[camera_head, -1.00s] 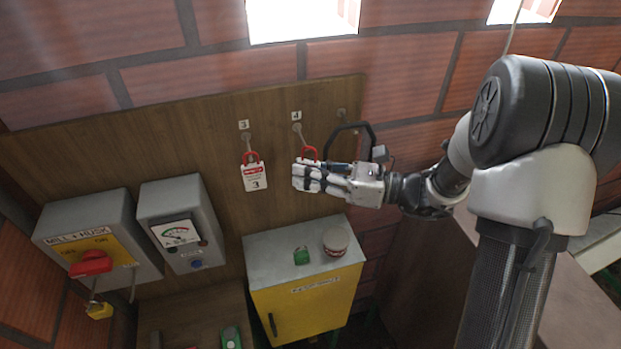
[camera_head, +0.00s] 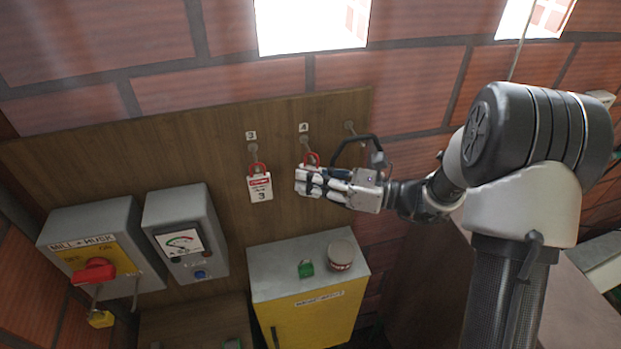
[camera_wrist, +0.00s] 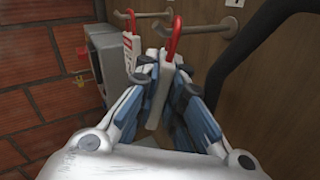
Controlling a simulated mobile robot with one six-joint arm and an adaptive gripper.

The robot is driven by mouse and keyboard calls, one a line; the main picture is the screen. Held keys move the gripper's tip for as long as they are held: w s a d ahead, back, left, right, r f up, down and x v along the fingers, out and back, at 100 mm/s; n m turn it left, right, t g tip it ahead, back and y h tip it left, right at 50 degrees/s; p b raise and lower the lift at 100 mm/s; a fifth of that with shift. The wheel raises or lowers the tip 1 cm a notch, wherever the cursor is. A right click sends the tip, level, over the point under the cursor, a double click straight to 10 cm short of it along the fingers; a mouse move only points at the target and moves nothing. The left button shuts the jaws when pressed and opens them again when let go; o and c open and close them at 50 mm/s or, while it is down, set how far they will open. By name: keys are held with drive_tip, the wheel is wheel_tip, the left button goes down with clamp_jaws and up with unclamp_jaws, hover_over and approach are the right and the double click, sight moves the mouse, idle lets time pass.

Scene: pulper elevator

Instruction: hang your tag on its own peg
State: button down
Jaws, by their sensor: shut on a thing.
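My gripper (camera_head: 302,182) is shut on a tag with a red shackle (camera_head: 312,158), just below the peg marked 4 (camera_head: 304,142). In the wrist view, the pale tag body (camera_wrist: 158,100) is between my gripper's fingers (camera_wrist: 163,75), with its red shackle (camera_wrist: 174,40) upward beside a metal peg (camera_wrist: 160,20). I cannot tell whether the shackle is around that peg. The fingers hide the held tag's face and number. Another red-and-white tag, number 3 (camera_head: 260,187), hangs from the peg marked 3 (camera_head: 252,150).
Below are a grey box with a red switch (camera_head: 95,271), a meter box (camera_head: 180,242), and a yellow cabinet (camera_head: 310,318) bearing a green block (camera_head: 306,269) and a round tub (camera_head: 340,254).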

idle(0.3)
drive_tip(key=c, duration=1.6)
unclamp_jaws()
drive_tip(key=shift+c, duration=0.2)
